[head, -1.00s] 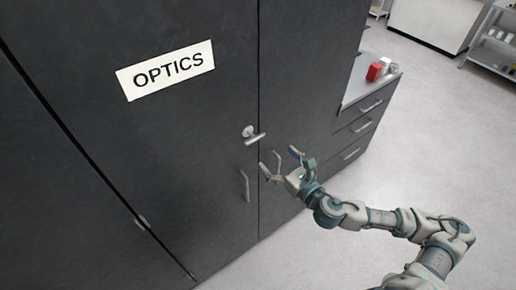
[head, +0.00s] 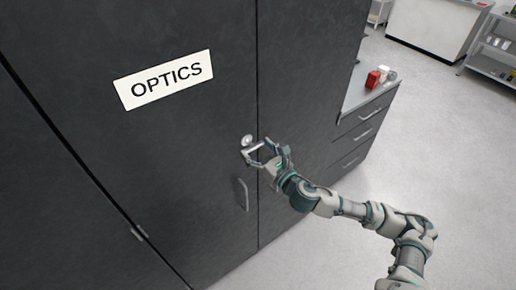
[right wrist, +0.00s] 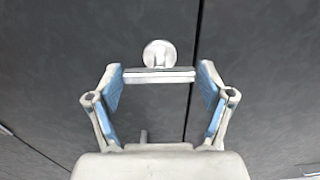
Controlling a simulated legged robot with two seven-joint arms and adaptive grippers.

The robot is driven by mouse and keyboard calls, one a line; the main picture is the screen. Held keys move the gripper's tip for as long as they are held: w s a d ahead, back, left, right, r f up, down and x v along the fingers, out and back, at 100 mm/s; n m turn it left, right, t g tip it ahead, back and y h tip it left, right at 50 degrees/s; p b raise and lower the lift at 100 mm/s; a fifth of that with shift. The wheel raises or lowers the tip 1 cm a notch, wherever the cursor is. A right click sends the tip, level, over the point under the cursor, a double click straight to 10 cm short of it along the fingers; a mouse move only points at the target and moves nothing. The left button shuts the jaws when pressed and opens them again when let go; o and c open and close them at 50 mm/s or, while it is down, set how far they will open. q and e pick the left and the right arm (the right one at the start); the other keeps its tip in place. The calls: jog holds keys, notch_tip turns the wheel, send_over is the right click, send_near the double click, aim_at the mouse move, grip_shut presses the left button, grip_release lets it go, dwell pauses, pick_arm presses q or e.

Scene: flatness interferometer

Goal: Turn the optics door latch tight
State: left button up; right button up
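The optics door latch (head: 247,140) is a silver round boss with a short bar handle on the dark cabinet door, beside the seam. In the right wrist view the latch boss (right wrist: 158,53) sits above its bar, which lies nearly level across the picture. My right gripper (head: 258,153) is at the latch. In the right wrist view its blue-padded fingers (right wrist: 160,72) are spread wide, one beside each end of the bar. I cannot tell whether they touch it. My left gripper is not in view.
A white OPTICS sign (head: 164,80) is on the door (head: 180,140). A vertical pull handle (head: 242,194) is just below the latch. To the right stands a drawer unit (head: 358,132) with a red item (head: 373,79) on top. The floor at the right is clear.

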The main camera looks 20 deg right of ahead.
jog(key=shift+d, duration=0.15)
jog(key=shift+c, duration=1.4)
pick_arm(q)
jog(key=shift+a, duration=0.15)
pick_arm(e)
jog(key=shift+r, duration=0.1)
